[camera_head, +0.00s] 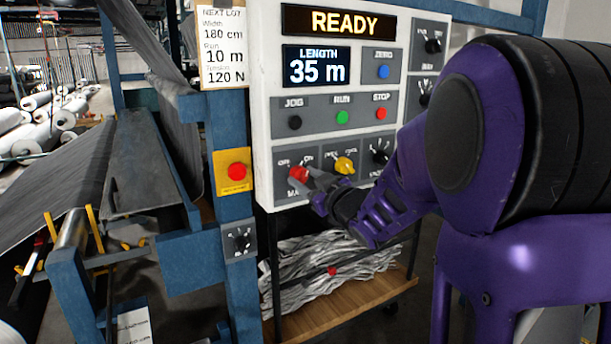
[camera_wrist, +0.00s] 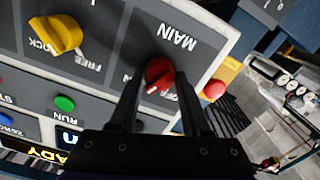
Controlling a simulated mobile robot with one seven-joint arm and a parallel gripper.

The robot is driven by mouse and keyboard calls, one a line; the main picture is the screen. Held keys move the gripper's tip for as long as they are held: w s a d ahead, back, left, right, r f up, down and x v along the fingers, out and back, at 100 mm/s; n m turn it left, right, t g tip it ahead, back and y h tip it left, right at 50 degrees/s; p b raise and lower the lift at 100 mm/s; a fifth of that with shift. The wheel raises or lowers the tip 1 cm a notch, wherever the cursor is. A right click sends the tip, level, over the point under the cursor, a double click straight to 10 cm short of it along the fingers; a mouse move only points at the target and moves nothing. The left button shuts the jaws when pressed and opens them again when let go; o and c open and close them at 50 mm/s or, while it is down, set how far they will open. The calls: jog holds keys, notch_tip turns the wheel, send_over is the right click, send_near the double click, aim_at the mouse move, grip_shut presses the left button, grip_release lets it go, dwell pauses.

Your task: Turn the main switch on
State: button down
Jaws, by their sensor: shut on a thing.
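The main switch (camera_head: 298,174) is a red rotary knob at the lower left of the white control panel (camera_head: 262,100), between OFF and ON labels. It also shows in the wrist view (camera_wrist: 158,70) under the upside-down word MAIN, with a white mark on it. My gripper (camera_head: 306,181) is at the knob, its two dark fingers on either side of it and shut on it. In the wrist view the fingers (camera_wrist: 159,78) partly cover the labels around the knob.
A yellow knob (camera_head: 344,165) sits close to the right of the main switch. A red emergency button (camera_head: 237,172) on a yellow plate is to the left. The panel display (camera_head: 340,23) reads READY, and the length display (camera_head: 316,67) reads 35 m.

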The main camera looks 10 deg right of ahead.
jog(key=shift+r+m+p, duration=0.1)
jog(key=shift+m+p, duration=0.55)
jog(key=shift+m, duration=1.25)
jog(key=shift+c, duration=1.8)
grip_release()
